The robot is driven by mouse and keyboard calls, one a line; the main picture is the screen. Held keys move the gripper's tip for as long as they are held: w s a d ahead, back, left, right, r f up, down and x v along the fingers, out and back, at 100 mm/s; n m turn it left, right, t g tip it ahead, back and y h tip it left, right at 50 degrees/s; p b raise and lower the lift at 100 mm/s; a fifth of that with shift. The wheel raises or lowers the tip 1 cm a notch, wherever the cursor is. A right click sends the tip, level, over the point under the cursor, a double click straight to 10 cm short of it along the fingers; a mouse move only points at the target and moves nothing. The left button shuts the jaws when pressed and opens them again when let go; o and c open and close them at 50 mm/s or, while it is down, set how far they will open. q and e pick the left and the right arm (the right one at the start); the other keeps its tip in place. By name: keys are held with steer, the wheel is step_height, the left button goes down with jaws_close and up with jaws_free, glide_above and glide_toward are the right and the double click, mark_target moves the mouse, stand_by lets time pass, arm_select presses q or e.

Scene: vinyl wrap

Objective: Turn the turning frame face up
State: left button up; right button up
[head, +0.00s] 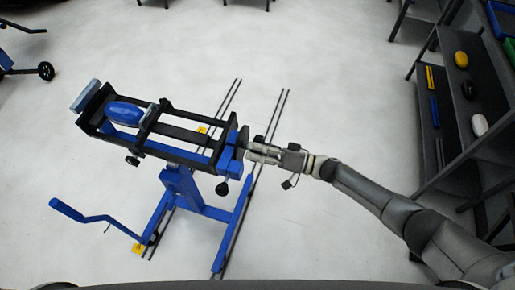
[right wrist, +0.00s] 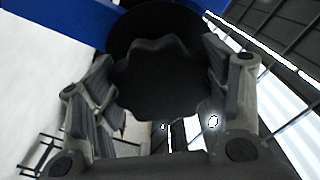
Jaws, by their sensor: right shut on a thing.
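The turning frame, with black rails (head: 180,152), sits on a blue stand (head: 182,185) in the middle of the head view, its long side slanting down to the right. A blue oval piece (head: 125,112) lies between the rails near its far left end and shows from above. My right gripper (head: 252,150) is at the frame's right end. In the right wrist view, its fingers close around a dark, scalloped knob (right wrist: 165,82), with a blue part (right wrist: 55,22) of the frame behind it. My left gripper is not in view.
A blue crank arm (head: 95,216) sticks out low at the left of the stand. Pairs of dark floor rails (head: 268,125) run by the stand. A dark shelf (head: 455,120) with coloured items stands at the right. The pale floor around is mostly clear.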

steer(key=shift+s+m, duration=0.1)
steer(key=shift+m, duration=0.6)
steer(key=o, duration=1.4)
steer(key=shift+o, duration=0.2)
steer(key=shift+d, duration=0.1)
steer(key=v, duration=1.2)
